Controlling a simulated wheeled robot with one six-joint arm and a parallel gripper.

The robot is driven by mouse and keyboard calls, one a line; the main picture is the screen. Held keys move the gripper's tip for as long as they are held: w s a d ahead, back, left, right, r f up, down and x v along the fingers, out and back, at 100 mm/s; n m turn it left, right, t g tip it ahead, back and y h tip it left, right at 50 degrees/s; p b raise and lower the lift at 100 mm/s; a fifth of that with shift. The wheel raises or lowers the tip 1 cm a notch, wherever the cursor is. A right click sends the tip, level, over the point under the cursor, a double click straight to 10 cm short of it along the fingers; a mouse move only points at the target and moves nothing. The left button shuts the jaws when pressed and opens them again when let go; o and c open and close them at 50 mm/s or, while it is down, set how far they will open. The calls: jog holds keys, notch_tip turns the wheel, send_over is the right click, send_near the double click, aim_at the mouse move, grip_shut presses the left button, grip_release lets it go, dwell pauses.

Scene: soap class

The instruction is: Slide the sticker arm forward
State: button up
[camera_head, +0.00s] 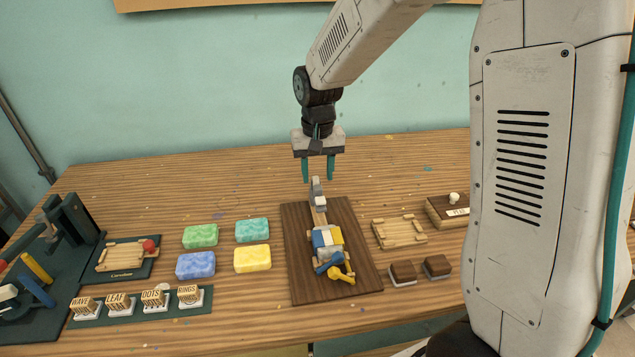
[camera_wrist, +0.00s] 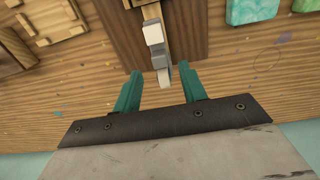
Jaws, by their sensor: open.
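The sticker arm (camera_head: 318,193) is a grey and white piece at the far end of a wooden rail on a dark brown board (camera_head: 354,225). In the wrist view its grey tip (camera_wrist: 161,68) lies between my fingers. Nearer on the board is a blue, white and yellow mechanism (camera_head: 326,241) with a yellow handle (camera_head: 343,273). My gripper (camera_head: 318,180) has two teal fingers pointing down, open and empty, above the far end of the arm. In the wrist view the gripper (camera_wrist: 158,85) straddles the grey tip. I cannot tell whether either finger touches it.
Green, teal, blue and yellow soap blocks (camera_head: 252,259) lie left of the board. Labelled stamps (camera_head: 154,300) stand in a front-left tray. A wooden frame (camera_head: 399,232) and two brown-topped blocks (camera_head: 404,273) are right. The table behind the board is clear.

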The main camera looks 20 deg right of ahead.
aim_at(318, 187)
jog(key=shift+f, duration=1.75)
jog(key=shift+c, duration=0.3)
